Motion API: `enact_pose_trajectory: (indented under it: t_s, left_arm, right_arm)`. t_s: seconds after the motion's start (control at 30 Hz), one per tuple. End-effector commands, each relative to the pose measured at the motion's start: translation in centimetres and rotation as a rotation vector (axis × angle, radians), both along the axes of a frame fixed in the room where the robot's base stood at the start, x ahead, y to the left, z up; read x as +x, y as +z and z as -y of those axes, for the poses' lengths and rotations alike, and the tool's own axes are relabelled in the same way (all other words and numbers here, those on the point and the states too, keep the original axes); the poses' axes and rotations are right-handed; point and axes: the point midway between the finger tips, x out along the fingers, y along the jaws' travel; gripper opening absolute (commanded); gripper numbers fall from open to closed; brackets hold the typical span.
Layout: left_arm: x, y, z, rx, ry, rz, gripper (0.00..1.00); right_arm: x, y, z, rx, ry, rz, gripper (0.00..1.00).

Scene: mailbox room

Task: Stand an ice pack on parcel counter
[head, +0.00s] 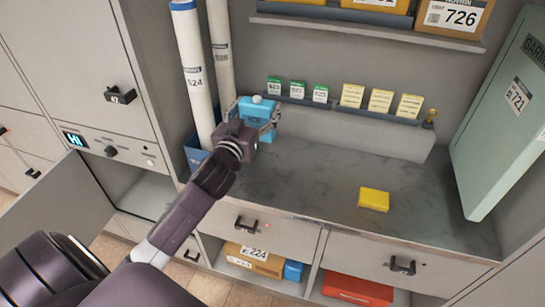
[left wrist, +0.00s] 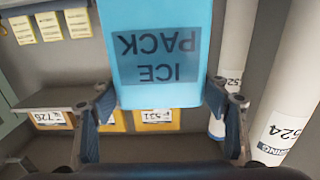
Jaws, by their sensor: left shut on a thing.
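A light-blue ice pack (head: 262,108) with a white knob on top is at the back left of the parcel counter (head: 300,178). My left gripper (head: 258,120) is shut on it, and the arm hides its lower part. I cannot tell whether it touches the counter. In the left wrist view, the ice pack (left wrist: 160,48) sits between the two fingers of the gripper (left wrist: 162,98). Its dark "ICE PACK" label reads upside down in that picture. My right gripper is not in view.
Tall white tubes (head: 194,75) stand in a blue bin left of the ice pack. A ledge (head: 370,135) with several cards runs along the back wall. A yellow block (head: 374,199) lies on the counter, and a green box (head: 508,110) stands at right. The middle counter is clear.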

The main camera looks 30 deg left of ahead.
Motion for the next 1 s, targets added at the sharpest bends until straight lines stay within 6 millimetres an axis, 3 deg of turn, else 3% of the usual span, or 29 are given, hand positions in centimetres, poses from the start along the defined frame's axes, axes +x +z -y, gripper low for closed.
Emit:
enact_pose_trajectory:
  t_s: [0.1, 0.4, 0.67, 0.83, 1.0]
  left_arm:
    - [0.0, -3.6, 0.0, -0.002, 0.001, -0.005, 0.33]
    - [0.0, -10.8, 0.1, -0.003, 0.000, 0.001, 0.33]
    - [0.0, -13.1, 0.1, -0.001, 0.000, 0.002, 0.33]
    - [0.0, -15.9, 0.1, -0.003, 0.000, 0.002, 0.33]
    - [0.0, -16.7, 0.1, 0.000, -0.001, 0.003, 0.33]
  right_arm:
    - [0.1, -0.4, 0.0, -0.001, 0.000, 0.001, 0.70]
    - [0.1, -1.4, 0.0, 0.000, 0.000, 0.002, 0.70]
    - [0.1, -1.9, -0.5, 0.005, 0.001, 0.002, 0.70]
    - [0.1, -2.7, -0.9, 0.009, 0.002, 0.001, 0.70]
    - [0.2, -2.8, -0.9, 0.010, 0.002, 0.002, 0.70]
